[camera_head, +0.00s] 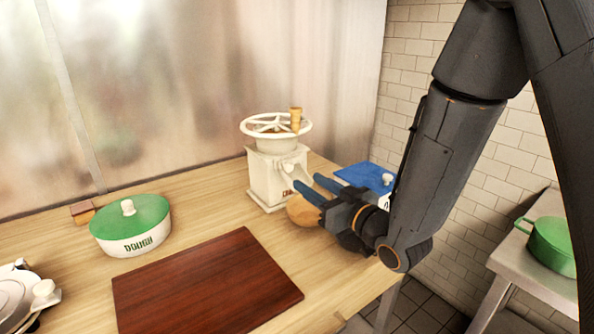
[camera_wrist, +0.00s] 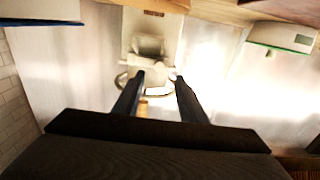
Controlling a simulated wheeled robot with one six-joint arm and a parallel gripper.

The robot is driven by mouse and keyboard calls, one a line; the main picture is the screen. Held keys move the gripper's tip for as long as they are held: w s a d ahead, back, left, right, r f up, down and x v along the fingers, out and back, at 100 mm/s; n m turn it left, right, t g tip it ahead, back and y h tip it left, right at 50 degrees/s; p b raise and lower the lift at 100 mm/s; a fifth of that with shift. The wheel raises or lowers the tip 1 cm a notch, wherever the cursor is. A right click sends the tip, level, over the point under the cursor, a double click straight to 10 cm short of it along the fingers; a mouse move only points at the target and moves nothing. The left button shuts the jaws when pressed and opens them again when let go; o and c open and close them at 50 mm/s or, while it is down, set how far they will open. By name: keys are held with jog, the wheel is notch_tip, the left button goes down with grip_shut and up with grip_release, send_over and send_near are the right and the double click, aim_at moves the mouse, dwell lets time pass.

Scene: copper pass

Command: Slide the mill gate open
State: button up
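The white mill (camera_head: 266,181) stands upright on the wooden counter near the back wall, with a spoked wheel (camera_head: 262,121) and a wooden knob (camera_head: 296,114) on top. A spout-like part (camera_head: 290,165) juts from its front right side; I cannot make out the gate clearly. My gripper (camera_head: 304,190) is just right of the mill, its blue-grey fingers apart and pointing at it. Whether the fingers touch the mill is unclear.
A round wooden piece (camera_head: 300,211) sits below my gripper, partly hidden. A blue-lidded container (camera_head: 362,175) stands behind it. A green-lidded dough pot (camera_head: 133,225) and a dark red board (camera_head: 205,285) occupy the left and front. A green pot (camera_head: 553,247) is on the side table.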

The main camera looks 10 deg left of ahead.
aim_at(290, 169)
jog(key=p+x, duration=0.2)
jog(key=x, duration=0.5)
jog(key=shift+w+a, duration=0.2)
jog(key=shift+a, duration=0.05)
grip_shut()
